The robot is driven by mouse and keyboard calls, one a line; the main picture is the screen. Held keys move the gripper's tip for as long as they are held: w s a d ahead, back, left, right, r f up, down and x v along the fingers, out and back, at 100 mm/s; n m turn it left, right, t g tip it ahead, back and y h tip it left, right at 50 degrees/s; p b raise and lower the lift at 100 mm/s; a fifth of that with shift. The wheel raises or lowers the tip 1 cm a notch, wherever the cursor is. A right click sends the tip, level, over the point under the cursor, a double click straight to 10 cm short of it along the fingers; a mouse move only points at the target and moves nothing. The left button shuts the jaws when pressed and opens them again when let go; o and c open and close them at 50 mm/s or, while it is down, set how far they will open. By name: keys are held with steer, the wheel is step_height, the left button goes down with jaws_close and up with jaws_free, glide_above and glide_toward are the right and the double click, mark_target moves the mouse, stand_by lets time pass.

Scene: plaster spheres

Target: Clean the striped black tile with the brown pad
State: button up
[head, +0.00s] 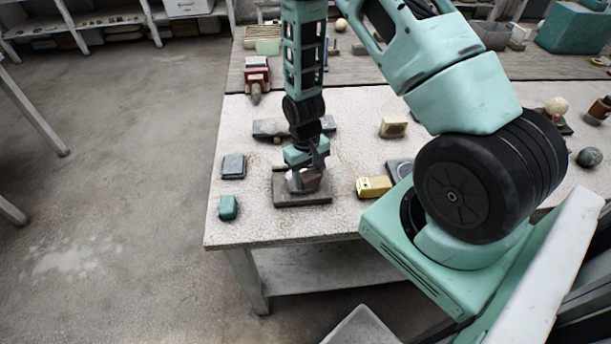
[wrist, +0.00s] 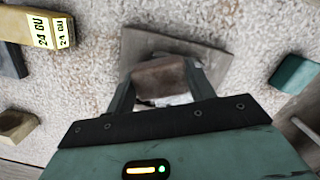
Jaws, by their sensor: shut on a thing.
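My gripper (head: 306,178) points down over a dark, flat square tile (head: 286,197) near the front left of the white table. It is shut on a brown pad (wrist: 160,78), which sits between the two fingers in the wrist view. The tile also shows in the wrist view (wrist: 213,62), grey-brown, beyond and beside the pad. The pad is over the tile; I cannot tell whether it touches it. Stripes on the tile are not clear, and the gripper hides part of its surface.
A yellow labelled block (head: 374,187) lies right of the tile. A teal block (head: 228,207) and a grey-blue block (head: 233,166) lie left. A beige block (head: 393,127) is farther back. The table's front edge is close to the tile.

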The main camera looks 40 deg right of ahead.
steer(key=shift+s+d+f, duration=0.1)
steer(key=shift+d, duration=0.6)
steer(key=shift+w+a, duration=0.15)
steer(key=shift+a, duration=0.75)
steer(key=shift+w+a, duration=0.1)
steer(key=shift+a, duration=0.8)
steer(key=shift+r, duration=0.2)
steer(key=shift+s+d+r+p, duration=0.1)
steer(key=shift+d+r+p, duration=0.45)
steer(key=shift+d+r, duration=0.3)
steer(key=shift+f, duration=0.15)
steer(key=shift+f, duration=0.2)
steer(key=shift+f+b, duration=0.65)
steer(key=shift+b, duration=0.05)
